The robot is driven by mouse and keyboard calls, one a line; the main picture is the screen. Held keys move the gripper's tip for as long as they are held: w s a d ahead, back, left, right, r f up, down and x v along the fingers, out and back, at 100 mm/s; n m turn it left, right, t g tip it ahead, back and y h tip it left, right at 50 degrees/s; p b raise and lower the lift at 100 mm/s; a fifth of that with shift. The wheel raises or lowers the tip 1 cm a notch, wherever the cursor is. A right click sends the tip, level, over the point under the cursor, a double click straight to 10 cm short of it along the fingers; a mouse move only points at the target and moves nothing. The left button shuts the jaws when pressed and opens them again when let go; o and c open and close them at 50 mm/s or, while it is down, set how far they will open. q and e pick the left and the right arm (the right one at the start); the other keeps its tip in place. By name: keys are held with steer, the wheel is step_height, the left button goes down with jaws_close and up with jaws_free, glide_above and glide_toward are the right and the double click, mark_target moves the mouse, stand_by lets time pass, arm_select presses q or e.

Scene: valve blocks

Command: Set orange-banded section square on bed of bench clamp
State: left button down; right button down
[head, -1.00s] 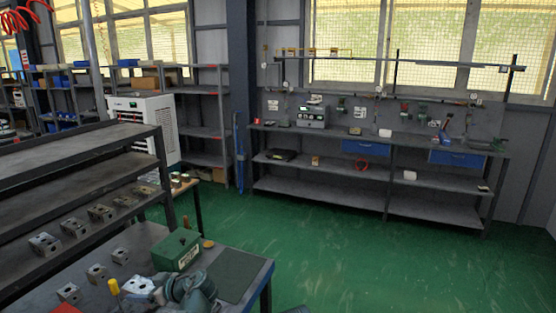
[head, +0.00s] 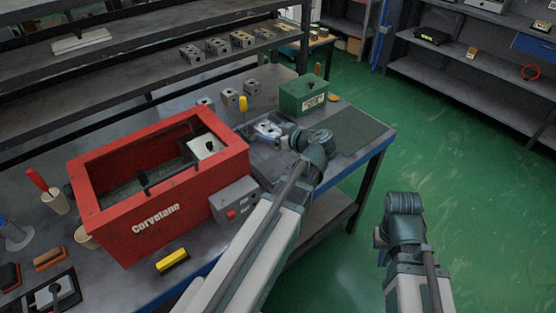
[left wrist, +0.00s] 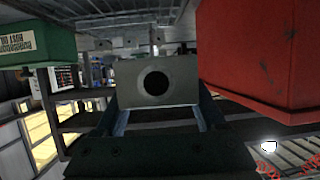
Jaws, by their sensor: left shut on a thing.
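My left gripper (head: 288,139) is over the bench beyond the red tub, shut on a pale grey metal block (head: 268,130). In the left wrist view the block (left wrist: 130,85) sits between the fingers, a round dark hole facing the camera. No orange band shows on its visible faces, so I cannot tell if it is the orange-banded section. A yellow-handled upright (head: 243,104) stands just left of the block; it may belong to the bench clamp, whose bed I cannot make out. My right gripper (head: 404,208) is off the bench over the green floor; its fingers are hidden.
A red tub (head: 165,215) with a grey switch box (head: 235,199) fills the bench's middle. A green box (head: 303,96) stands behind the left gripper. Several grey blocks lie on the bench and shelf (head: 218,46). A dark mat (head: 357,133) at the right is clear.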

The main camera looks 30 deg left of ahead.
mark_target(272, 162)
arm_select(q)
steer(key=shift+f, duration=0.15)
step_height(272, 162, down, 10)
steer(key=b, duration=0.9)
steer(key=shift+r, duration=0.25)
steer(key=shift+f+b, duration=0.25)
steer(key=shift+b, duration=0.2)
jaws_free()
steer(key=shift+r, duration=0.1)
